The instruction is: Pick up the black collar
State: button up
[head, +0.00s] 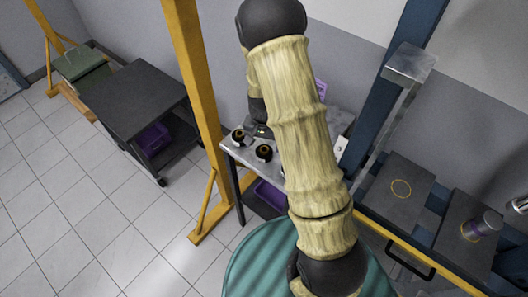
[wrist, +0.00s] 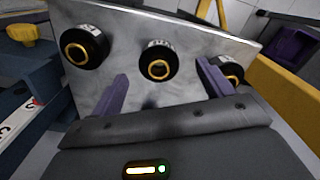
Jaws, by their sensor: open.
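Three black collars with gold-coloured inner rings and pale labels rest on a grey metal tabletop (wrist: 190,38). In the wrist view one is at left (wrist: 84,46), one in the middle (wrist: 159,60) and one at right (wrist: 229,69), partly hidden by a finger. My gripper (wrist: 162,73) is open, its purple fingers apart, with the middle collar showing between and beyond the fingertips. Nothing is held. In the head view two collars show at the table's left end, one farther left (head: 238,135) and one nearer (head: 264,152); my arm hides much of the table.
A yellow post (head: 194,80) stands left of the table. A purple bin (head: 268,196) sits beneath it. A dark cart (head: 136,95) stands farther left. Dark blocks (head: 397,190) and a purple-grey cylinder (head: 483,225) are at right. The tiled floor at left is clear.

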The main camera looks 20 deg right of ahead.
aim_at(264, 149)
dwell(0.3)
jog(key=shift+w+d+f+p, duration=0.1)
jog(key=shift+f+p, duration=0.5)
jog(key=shift+f, duration=0.7)
jog(key=shift+w+d+f+p, duration=0.1)
jog(key=shift+f+p, duration=0.45)
jog(key=shift+f, duration=0.75)
jog(key=c, duration=1.4)
